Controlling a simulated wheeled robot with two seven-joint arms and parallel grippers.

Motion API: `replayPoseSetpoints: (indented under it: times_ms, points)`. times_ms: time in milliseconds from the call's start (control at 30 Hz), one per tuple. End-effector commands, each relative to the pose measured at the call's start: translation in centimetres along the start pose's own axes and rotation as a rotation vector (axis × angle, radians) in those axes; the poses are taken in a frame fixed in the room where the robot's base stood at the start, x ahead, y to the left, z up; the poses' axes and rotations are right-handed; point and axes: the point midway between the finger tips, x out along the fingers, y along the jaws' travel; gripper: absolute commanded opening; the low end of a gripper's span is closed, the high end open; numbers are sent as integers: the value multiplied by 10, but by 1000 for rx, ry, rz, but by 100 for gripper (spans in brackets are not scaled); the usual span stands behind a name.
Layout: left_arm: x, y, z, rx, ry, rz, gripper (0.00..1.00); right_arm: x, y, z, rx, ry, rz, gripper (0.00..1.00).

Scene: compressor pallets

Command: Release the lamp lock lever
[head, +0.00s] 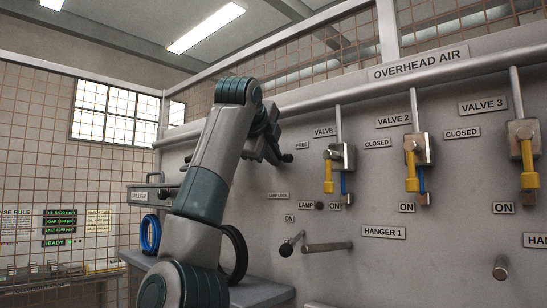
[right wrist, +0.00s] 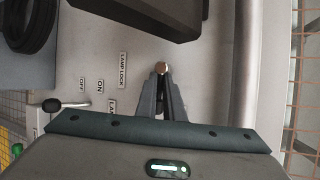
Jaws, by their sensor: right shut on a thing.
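My right arm reaches across the head view to the grey panel. Its right gripper (head: 284,157) is beside the FREE label and above the LAMP LOCK label (head: 277,196), partly hidden by my own arm. In the right wrist view the gripper (right wrist: 162,88) is shut on the lamp lock lever (right wrist: 161,68). A small copper-brown end of the lever shows just past the fingertips; the rest is hidden between the fingers. The LAMP LOCK label also shows in the right wrist view (right wrist: 122,70). My left gripper is out of view.
A black-knobbed lever (head: 287,249) and a hanger peg (head: 328,246) stick out below. The knobbed lever also shows in the right wrist view (right wrist: 52,105). Yellow valve handles (head: 328,176) line the panel to the right. Wire mesh (head: 60,140) stands at left.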

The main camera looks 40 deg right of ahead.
Motion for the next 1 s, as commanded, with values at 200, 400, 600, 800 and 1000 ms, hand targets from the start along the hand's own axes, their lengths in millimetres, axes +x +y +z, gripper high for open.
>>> replayPoseSetpoints:
  times_ms: [200, 400, 600, 800, 1000]
  points:
    - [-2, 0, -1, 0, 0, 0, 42, -1, -2, 1, -61, 27, 23, 0]
    - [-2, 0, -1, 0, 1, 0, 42, 0, -2, 1, -75, 33, 29, 0]
    - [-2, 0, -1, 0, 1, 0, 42, 0, -2, 1, -74, 33, 28, 0]
    - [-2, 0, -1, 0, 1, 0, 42, 0, -2, 1, -73, 33, 28, 27]
    - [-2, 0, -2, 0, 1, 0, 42, 0, -2, 1, -72, 33, 29, 27]
